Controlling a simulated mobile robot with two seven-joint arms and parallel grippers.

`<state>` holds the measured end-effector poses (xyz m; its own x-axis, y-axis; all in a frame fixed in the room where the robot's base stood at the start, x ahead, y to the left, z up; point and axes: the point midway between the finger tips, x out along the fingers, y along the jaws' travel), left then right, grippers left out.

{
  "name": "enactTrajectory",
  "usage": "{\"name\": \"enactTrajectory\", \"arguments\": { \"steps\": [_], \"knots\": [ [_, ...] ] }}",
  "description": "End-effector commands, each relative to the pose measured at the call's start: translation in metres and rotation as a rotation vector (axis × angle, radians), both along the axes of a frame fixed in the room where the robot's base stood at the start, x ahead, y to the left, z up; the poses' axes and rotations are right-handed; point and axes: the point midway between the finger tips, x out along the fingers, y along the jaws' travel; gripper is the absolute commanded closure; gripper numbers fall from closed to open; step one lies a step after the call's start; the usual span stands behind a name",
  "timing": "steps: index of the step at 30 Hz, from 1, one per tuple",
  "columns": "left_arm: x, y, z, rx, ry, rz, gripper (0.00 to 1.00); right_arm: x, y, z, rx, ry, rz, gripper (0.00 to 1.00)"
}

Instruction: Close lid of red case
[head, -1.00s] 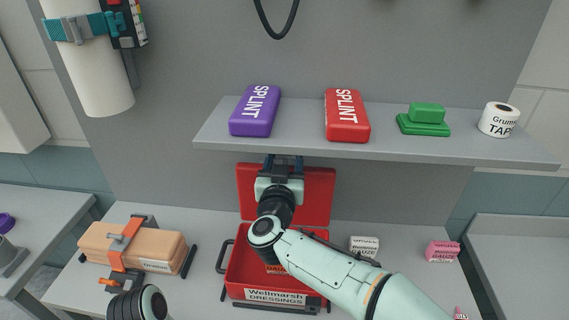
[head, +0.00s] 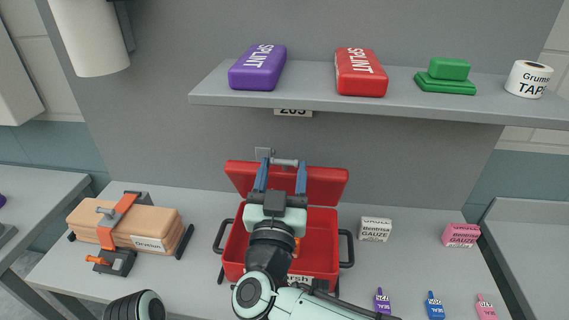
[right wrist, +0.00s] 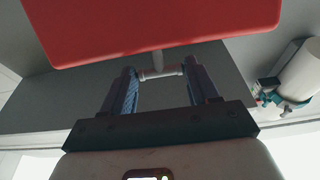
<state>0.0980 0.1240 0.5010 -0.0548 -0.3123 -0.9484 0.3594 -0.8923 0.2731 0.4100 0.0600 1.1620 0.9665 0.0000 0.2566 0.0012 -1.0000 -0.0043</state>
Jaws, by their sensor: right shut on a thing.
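The red case (head: 321,231) stands on the bench, its lid (head: 326,186) open and raised at the back. The lid fills the top of the right wrist view (right wrist: 155,30). My right gripper (head: 281,168) is at the lid's upper edge, its two blue fingers shut on the ends of the small grey lid handle (head: 286,162). The handle also shows between the fingers in the right wrist view (right wrist: 159,72). My right arm hides much of the case's inside and its front label. My left gripper is out of view.
A shelf (head: 400,108) above the case holds a purple splint, a red splint, a green block and tape. Gauze boxes (head: 375,229) and small coloured seals (head: 434,305) lie to the right.

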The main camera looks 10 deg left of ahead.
Motion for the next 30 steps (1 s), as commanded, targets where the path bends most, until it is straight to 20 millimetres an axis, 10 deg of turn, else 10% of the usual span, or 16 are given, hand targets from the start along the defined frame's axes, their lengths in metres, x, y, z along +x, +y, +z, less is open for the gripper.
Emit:
{"name": "enactTrajectory", "arguments": {
  "steps": [17, 18, 20, 30],
  "knots": [
    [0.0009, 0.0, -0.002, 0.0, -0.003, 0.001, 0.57, -0.0026, 0.0006, -0.0168, -0.013, 0.027, 0.0, 0.96],
    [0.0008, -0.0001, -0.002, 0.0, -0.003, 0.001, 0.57, -0.0026, 0.0005, -0.0168, -0.013, 0.027, 0.0, 0.32],
    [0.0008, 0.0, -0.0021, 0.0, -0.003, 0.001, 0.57, -0.0026, 0.0005, -0.0163, -0.013, 0.026, 0.0, 0.15],
    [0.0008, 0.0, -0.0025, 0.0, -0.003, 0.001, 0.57, -0.0089, 0.0017, -0.0144, -0.01, 0.02, 0.004, 0.15]
  ]
}}
